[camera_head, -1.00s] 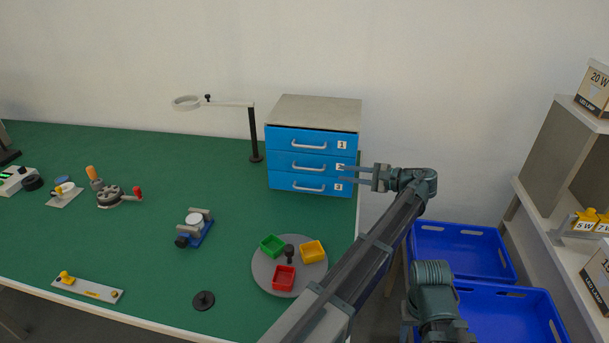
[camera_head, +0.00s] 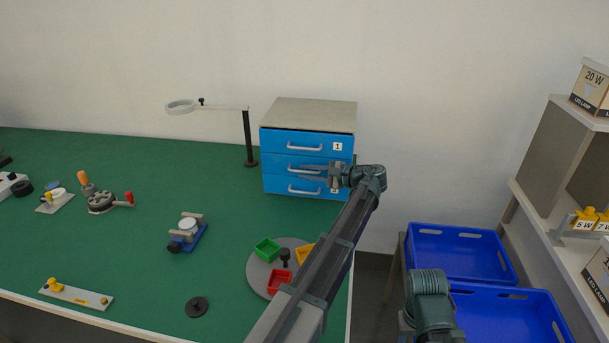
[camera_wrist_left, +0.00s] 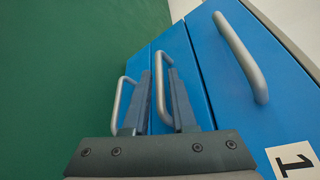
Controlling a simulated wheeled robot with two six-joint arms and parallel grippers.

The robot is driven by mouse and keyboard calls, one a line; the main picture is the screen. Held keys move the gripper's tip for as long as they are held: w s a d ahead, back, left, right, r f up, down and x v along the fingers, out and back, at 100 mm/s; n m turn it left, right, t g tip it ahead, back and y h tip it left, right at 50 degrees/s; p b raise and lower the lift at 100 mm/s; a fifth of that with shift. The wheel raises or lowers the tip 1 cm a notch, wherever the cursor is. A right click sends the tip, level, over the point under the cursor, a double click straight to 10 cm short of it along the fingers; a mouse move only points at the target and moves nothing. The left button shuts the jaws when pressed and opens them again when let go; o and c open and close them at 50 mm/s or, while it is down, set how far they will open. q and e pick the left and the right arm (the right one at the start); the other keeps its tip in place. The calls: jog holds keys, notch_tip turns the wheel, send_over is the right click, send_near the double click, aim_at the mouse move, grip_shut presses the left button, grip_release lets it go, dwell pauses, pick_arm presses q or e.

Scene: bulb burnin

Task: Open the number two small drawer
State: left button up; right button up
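The small blue drawer cabinet (camera_head: 310,114) stands at the back right of the green table, with three shut drawers. The number two drawer (camera_head: 272,161) is the middle one; its number label is hidden behind my gripper. My left gripper (camera_head: 304,172) is in front of it, coming from the right. In the left wrist view, the middle drawer's grey handle (camera_wrist_left: 161,85) lies between the two open fingers (camera_wrist_left: 158,78), with a gap beside it; I cannot tell whether a finger touches it. My right gripper is out of view.
The drawer one handle (camera_wrist_left: 240,55) and drawer three handle (camera_wrist_left: 122,100) lie on either side of the fingers. A magnifier lamp (camera_head: 248,135) stands left of the cabinet. A round grey tray (camera_head: 259,270) with small coloured bins is in front. Blue crates (camera_head: 455,229) are at right.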

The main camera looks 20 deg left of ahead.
pick_arm(q)
jog(key=shift+a+f, duration=0.15)
jog(key=shift+a, duration=0.4)
grip_shut()
dwell(1.1)
